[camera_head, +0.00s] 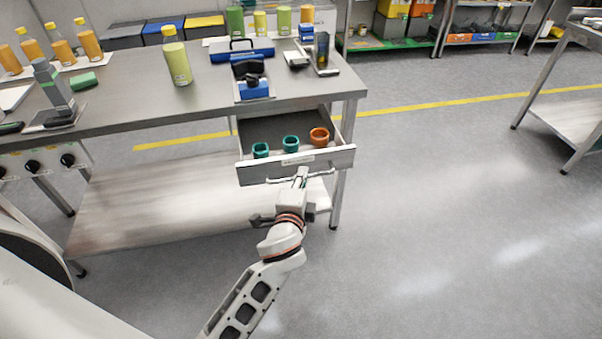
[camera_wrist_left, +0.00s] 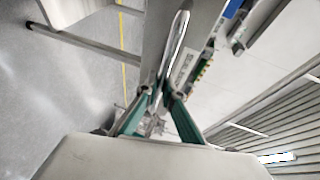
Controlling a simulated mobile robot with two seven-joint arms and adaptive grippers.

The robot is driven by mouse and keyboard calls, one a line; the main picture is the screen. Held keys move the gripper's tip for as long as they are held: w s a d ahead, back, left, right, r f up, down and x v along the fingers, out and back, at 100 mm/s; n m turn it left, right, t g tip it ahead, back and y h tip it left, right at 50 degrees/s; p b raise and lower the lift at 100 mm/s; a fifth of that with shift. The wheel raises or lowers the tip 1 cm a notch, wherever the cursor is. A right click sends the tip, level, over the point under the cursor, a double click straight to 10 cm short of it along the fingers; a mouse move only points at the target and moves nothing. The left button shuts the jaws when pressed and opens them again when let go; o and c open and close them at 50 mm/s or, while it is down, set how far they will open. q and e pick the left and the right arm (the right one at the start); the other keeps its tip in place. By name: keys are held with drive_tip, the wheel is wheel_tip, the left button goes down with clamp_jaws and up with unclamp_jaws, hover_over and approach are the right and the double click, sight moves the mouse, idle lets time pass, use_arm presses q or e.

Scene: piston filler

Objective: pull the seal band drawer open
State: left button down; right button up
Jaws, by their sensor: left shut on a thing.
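The seal band drawer (camera_head: 318,161) hangs under the right end of the workbench and is pulled out, its inside showing. Two teal bands (camera_head: 291,143) and one orange band (camera_head: 319,137) sit in it. My left gripper (camera_head: 301,178) is at the bar handle (camera_head: 322,175) on the drawer front, shut on it. In the left wrist view the green-sided fingers (camera_wrist_left: 160,98) close around the end of the metal handle (camera_wrist_left: 178,45), with the drawer front beside it. My right gripper is in neither view.
The workbench top (camera_head: 210,90) carries bottles, a blue tool tray (camera_head: 242,52) and a blue-based device (camera_head: 251,88). A lower shelf (camera_head: 160,205) runs beneath. A bench leg (camera_head: 338,205) stands just right of the drawer. The floor (camera_head: 440,200) to the right is clear.

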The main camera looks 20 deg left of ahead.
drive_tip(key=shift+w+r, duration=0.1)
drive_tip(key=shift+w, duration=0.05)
use_arm(q)
drive_tip(key=c, duration=2.2)
unclamp_jaws()
drive_tip(key=shift+o, duration=0.2)
drive_tip(key=v, duration=0.7)
drive_tip(key=shift+s, duration=0.25)
drive_tip(key=shift+d, duration=0.1)
drive_tip(key=s+a+f+n+g+h+p, duration=0.1)
drive_tip(key=s+f+n+g+h+p, duration=0.3)
drive_tip(key=s+f+n, duration=0.6)
drive_tip(key=s+f+g+h, duration=0.1)
drive_tip(key=s+f, duration=0.5)
drive_tip(key=s, duration=0.4)
drive_tip(key=shift+s+f+n+h, duration=0.25)
drive_tip(key=shift+n+h, duration=0.05)
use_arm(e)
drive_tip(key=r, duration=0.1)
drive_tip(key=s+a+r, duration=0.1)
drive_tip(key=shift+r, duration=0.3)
